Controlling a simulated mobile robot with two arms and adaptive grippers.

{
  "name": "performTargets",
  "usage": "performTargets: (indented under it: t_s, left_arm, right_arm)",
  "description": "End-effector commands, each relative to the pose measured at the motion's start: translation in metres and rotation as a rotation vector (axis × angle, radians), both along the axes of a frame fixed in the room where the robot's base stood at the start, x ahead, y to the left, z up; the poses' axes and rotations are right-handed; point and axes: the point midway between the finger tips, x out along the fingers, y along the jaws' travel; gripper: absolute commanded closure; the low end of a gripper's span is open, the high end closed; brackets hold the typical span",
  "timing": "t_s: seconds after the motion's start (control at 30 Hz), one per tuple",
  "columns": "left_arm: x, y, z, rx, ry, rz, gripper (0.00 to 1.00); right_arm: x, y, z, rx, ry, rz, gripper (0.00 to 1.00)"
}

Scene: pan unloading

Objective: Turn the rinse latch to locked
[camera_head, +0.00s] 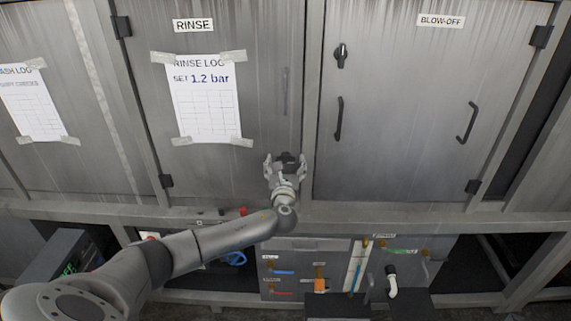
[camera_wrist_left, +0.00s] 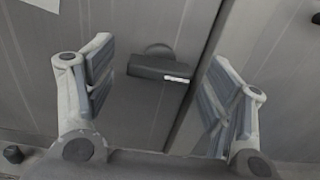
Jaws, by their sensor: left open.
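The rinse latch (camera_wrist_left: 155,67) is a dark handle on the grey rinse door (camera_head: 225,165), low near its right edge. In the left wrist view it lies about horizontal, with a white mark at its right end. In the head view it is a small dark shape (camera_head: 288,158), partly hidden by my gripper. My left gripper (camera_head: 286,161) is open, with one finger on each side of the latch. In the left wrist view neither finger (camera_wrist_left: 160,80) visibly touches it. My right gripper is not in view.
The blow-off door (camera_head: 420,120) at the right has its own latch (camera_head: 341,55) and black handles (camera_head: 339,118). A taped rinse log sheet (camera_head: 205,100) hangs on the rinse door. A frame ledge (camera_head: 400,214) runs below the doors, above a panel with valves (camera_head: 320,285).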

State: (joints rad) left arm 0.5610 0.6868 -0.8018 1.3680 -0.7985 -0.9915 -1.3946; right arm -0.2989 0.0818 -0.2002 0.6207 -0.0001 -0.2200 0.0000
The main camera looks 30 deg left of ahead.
Motion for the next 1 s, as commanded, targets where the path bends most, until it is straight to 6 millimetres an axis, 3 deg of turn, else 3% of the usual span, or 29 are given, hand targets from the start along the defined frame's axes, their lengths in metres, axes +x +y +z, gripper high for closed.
performTargets:
  t_s: [0.33, 0.7, 1.0]
  left_arm:
    - [0.0030, 0.0017, 0.0002, -0.001, -0.001, 0.000, 0.25]
    - [0.0028, 0.0018, 0.0001, -0.001, -0.001, 0.000, 0.71]
    - [0.0024, 0.0020, -0.0011, -0.035, -0.021, 0.001, 0.71]
  right_arm:
    - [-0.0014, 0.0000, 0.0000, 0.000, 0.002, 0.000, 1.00]
    - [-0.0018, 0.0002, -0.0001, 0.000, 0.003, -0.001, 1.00]
    - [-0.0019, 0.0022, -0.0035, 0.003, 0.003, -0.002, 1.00]
